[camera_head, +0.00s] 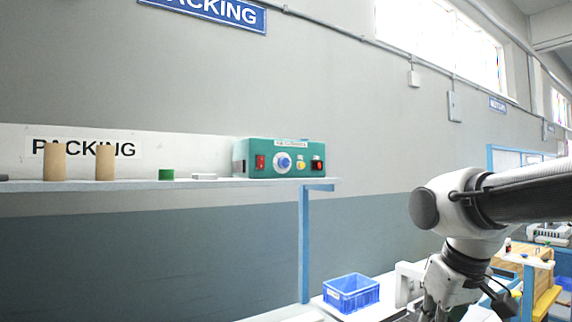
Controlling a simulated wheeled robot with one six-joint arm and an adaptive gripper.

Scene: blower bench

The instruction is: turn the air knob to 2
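The teal control box (258,170) sits at the right end of the wall shelf. A round blue knob (284,161) with a pale ring is on its front, between a red switch and a yellow button. This looks like the air knob; its scale and pointer are too small to read. My gripper (430,314) is at the bottom edge, well below and right of the box and apart from it. Its fingertips are cut off by the frame, so its opening does not show.
The shelf (130,185) also carries two tan cylinders (55,162), a green cylinder (166,174) and a small white item (204,176). A blue post (305,245) stands under its right end. A blue crate (351,292) is on the bench below. The space before the box is clear.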

